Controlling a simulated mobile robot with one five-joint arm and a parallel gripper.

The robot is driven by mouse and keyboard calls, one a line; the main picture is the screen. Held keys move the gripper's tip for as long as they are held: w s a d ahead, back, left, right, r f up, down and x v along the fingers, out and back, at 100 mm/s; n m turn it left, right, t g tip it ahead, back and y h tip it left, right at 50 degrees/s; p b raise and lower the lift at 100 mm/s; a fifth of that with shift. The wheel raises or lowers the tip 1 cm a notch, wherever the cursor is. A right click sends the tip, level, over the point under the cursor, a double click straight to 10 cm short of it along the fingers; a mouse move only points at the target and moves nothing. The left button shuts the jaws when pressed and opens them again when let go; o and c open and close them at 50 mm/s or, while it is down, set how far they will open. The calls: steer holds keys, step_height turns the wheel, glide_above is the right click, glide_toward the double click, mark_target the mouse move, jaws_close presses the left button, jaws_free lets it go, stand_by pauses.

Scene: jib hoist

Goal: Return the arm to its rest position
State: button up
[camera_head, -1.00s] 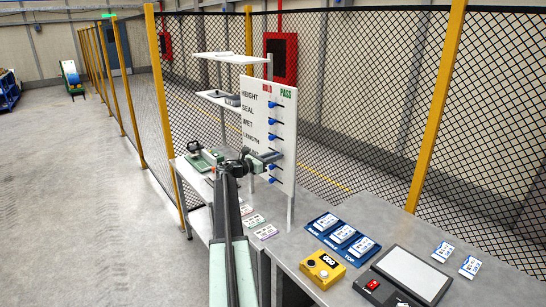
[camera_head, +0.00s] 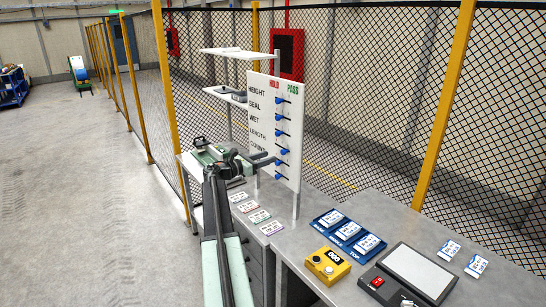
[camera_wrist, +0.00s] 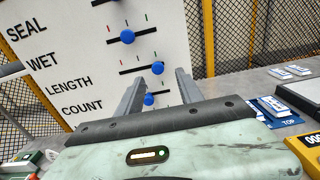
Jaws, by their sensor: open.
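My gripper (camera_head: 266,159) is in front of the lower part of a white board (camera_head: 262,105) with HOLD and PASS headings. Its fingers also show in the wrist view (camera_wrist: 158,92), spread apart with nothing held between them. Rows on the board read HEIGHT, SEAL, WET, LENGTH and COUNT, each with a blue knob on a slot. A blue knob (camera_wrist: 149,99) shows between the fingers in the wrist view; whether a finger touches it I cannot tell. My arm reaches forward from the bottom of the head view.
A grey bench (camera_head: 385,225) holds a blue card tray (camera_head: 346,234), a yellow button box (camera_head: 327,266) and a scale-like plate (camera_head: 412,272). Cards lie below the board. A mesh fence with yellow posts (camera_head: 445,105) stands behind.

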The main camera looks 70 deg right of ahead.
stand_by(0.3)
steer(key=w+a+n+t+h, duration=0.25)
steer(key=w+a, duration=0.35)
steer(key=w, duration=0.7)
steer(key=w+a+f+t+y, duration=0.1)
steer(key=w+a+f+t, duration=0.15)
steer(key=w+a, duration=0.6)
steer(key=w+a+f+n+t+y, duration=0.1)
steer(key=w+a+f+t, duration=0.3)
steer(key=a, duration=0.8)
steer(key=w+a+f+t+y, duration=0.1)
steer(key=w+a+f+y, duration=0.1)
steer(key=w+a, duration=0.65)
steer(key=s+a+f+m+t+y, duration=0.1)
steer(key=a+f+m+y, duration=0.3)
steer(key=a, duration=1)
steer(key=s+a+f+n+t+y, duration=0.15)
steer(key=a+f, duration=0.45)
steer(key=a, duration=0.8)
steer(key=s+a+f+m+g+y, duration=0.1)
steer(key=s+a+m+y, duration=0.3)
steer(key=a, duration=0.6)
steer(key=s+a+f+m+g+y, duration=0.1)
steer(key=s+a+f+m+y, duration=0.3)
steer(key=s+a+m, duration=0.2)
steer(key=a+m, duration=0.2)
steer(key=a, duration=0.1)
steer(key=shift+s+a+f+g, duration=0.15)
steer(key=shift+a+g, duration=0.2)
